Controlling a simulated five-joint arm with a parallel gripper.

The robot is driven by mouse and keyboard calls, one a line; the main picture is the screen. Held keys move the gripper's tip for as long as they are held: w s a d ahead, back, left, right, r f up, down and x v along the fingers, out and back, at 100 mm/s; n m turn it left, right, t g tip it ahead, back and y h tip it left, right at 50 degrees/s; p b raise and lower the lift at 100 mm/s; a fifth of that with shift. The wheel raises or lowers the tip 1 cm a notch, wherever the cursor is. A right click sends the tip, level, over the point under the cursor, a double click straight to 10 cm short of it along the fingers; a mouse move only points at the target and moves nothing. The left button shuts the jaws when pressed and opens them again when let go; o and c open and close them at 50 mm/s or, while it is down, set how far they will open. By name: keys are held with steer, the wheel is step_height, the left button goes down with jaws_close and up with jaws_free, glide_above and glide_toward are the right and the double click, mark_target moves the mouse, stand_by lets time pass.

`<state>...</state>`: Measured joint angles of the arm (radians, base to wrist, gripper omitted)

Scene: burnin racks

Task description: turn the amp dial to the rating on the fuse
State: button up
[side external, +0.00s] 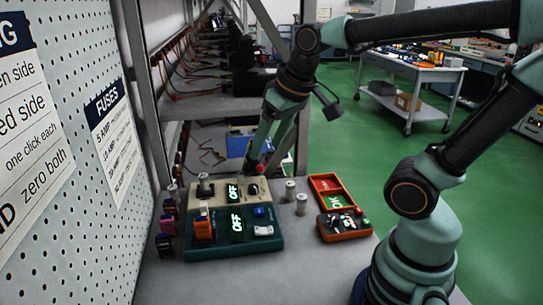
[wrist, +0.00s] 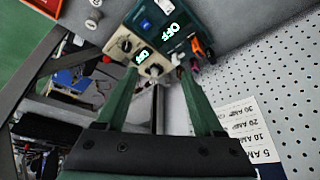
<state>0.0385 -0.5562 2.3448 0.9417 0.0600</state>
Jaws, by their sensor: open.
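A beige unit (side external: 217,203) stands on the bench with a lit display reading OFF and a dark dial (side external: 205,187) on its left. In the wrist view the beige unit (wrist: 116,52) shows a round dark knob on either side of its display. I cannot tell which is the amp dial. My gripper (side external: 256,170) is above the right end of the beige unit. In the wrist view its two green fingers (wrist: 164,74) are open and empty, with one knob (wrist: 154,70) between or beyond the tips. An orange fuse-like block (side external: 203,225) sits on the teal unit; its rating is unreadable.
The teal unit (side external: 262,244) stands in front, its display also reading OFF. Small coloured blocks (side external: 167,227) stand at the left. Metal cylinders (side external: 301,204) and red trays (side external: 343,227) are at the right. A FUSES chart (side external: 112,140) hangs on the pegboard.

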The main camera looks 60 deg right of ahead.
steer(key=w+d+f+m+g, duration=0.3)
steer(key=w+d, duration=0.2)
steer(key=w, duration=0.4)
steer(key=m+g, duration=0.2)
steer(key=m, duration=0.1)
glide_toward(252, 187)
steer(key=f, duration=0.9)
steer(key=shift+d, duration=0.25)
steer(key=shift+r, duration=0.1)
steer(key=shift+c, duration=0.3)
jaws_close()
